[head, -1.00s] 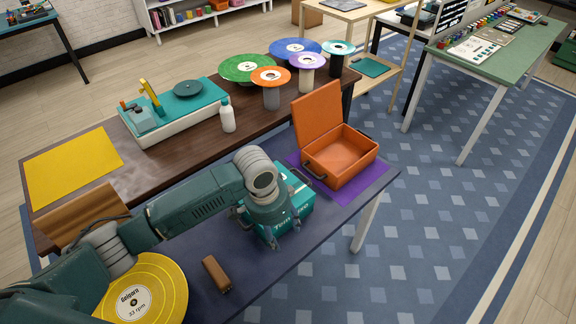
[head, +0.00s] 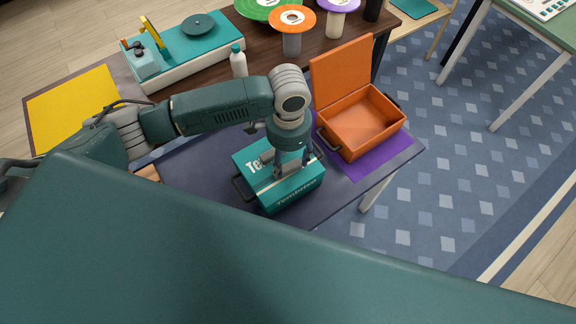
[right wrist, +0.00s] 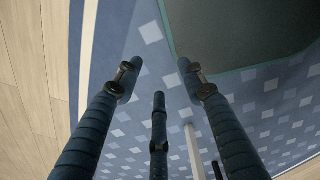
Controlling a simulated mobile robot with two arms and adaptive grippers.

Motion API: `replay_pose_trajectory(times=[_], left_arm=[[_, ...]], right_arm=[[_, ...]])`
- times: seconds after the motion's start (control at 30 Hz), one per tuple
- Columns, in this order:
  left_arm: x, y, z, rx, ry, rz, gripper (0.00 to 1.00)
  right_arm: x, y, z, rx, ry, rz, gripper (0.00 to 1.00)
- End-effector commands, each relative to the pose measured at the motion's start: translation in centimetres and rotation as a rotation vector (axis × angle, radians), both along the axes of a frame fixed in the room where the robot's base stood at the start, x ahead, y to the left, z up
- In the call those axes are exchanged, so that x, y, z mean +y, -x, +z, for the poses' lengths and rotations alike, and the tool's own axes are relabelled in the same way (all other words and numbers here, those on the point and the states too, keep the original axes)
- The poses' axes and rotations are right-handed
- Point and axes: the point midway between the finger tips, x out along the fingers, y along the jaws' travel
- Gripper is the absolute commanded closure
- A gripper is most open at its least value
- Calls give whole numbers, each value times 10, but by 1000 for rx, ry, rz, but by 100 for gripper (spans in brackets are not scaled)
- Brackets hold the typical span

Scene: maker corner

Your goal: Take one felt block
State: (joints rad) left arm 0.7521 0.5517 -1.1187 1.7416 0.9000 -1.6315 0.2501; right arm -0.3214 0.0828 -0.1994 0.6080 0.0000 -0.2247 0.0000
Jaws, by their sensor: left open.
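No felt block can be made out in the current views. My left gripper (head: 283,166) is open and points down over the lid of a teal lettered box (head: 290,190) in the head view. Its fingers are apart and hide part of the lid; I cannot tell whether they touch it. The box looks closed and has dark handles at its sides. My right gripper (right wrist: 158,80) shows in the right wrist view with its fingers spread and nothing between them, above the patterned blue carpet.
An open, empty-looking orange case (head: 362,123) stands on a purple mat (head: 385,152) right of the teal box. Behind are a white bottle (head: 238,62), a teal record player (head: 190,45) and a yellow sheet (head: 75,105). My own arm covers the foreground.

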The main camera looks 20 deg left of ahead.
Motion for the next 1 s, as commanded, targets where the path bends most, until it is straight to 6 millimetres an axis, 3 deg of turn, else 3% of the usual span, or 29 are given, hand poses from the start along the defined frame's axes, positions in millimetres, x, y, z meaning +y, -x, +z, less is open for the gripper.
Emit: replay_pose_trajectory(times=[0.3, 0.6, 0.8, 1.0], left_arm=[[-1, -1, -43, 1, -1, 1, 45], [-1, -2, -49, -1, 0, 0, 45], [-1, -2, -49, -1, -1, 0, 81], [-1, -2, -49, -1, -1, 0, 82]], right_arm=[[8, -44, 19, -65, -12, 0, 60], [8, -29, 17, -40, -11, 0, 60], [7, -19, 17, -26, -9, 0, 60], [5, -20, 17, -28, -7, 0, 60]])
